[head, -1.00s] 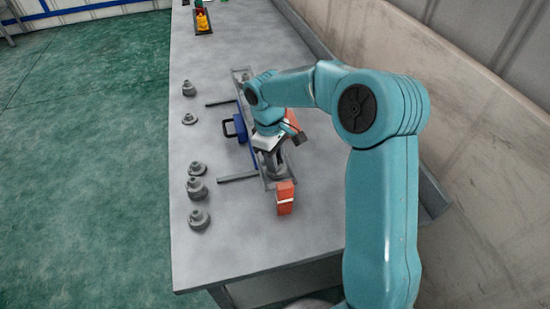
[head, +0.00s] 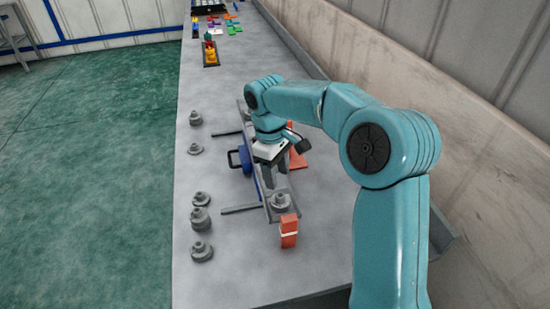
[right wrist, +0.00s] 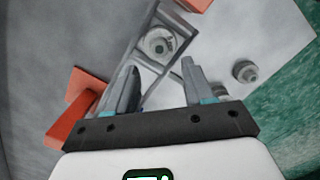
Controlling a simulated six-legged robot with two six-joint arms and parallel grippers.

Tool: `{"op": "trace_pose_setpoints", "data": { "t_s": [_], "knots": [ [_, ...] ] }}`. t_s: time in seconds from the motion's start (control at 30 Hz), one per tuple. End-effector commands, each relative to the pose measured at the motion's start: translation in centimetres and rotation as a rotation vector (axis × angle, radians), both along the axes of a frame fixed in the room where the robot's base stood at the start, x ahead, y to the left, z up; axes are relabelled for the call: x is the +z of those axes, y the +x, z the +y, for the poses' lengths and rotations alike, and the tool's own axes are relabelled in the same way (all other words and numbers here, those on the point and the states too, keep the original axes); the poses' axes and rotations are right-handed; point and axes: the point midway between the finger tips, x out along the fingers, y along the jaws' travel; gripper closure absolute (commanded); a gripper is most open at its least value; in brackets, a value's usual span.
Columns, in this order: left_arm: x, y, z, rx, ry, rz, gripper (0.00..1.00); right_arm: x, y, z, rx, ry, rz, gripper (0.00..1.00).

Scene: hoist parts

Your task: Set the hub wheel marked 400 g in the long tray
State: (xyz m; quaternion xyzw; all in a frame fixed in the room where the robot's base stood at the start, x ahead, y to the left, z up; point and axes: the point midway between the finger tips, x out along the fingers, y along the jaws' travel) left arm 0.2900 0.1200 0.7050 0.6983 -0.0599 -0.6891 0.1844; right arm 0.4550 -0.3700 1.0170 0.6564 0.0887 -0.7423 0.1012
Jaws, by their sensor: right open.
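The long tray (head: 266,205) lies lengthwise on the bench. A grey hub wheel (head: 281,201) stands in its near end and also shows in the right wrist view (right wrist: 158,44), seen from above. I cannot read any weight mark on it. My right gripper (head: 275,183) is just above and beyond that wheel, apart from it. Its two fingers are spread and empty in the right wrist view (right wrist: 156,88). My arm hides part of the tray's far end. My left gripper is not in view.
Several grey hub wheels (head: 200,219) stand along the bench's left edge. A blue item with a black handle (head: 240,158) is left of the tray, between two dark bars (head: 240,208). An orange block (head: 289,230) is at the near end. The near bench is clear.

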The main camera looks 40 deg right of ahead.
Motion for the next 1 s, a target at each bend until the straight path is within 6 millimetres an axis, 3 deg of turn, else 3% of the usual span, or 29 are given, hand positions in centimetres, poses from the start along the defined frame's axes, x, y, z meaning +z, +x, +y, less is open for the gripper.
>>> {"op": "trace_pose_setpoints", "data": {
  "t_s": [0.1,0.3,0.9,1.0],
  "knots": [
    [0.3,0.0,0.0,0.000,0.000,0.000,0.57,2.6,0.4,0.1,0.000,0.000,-0.004,0.48],
    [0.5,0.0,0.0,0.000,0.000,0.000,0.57,4.8,0.6,0.2,0.001,0.001,0.000,0.48],
    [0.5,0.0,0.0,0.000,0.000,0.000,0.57,5.1,0.6,0.2,0.000,0.001,0.000,0.48],
    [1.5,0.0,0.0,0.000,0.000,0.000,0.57,6.1,0.6,0.2,0.000,0.000,0.000,0.48]
  ]
}}
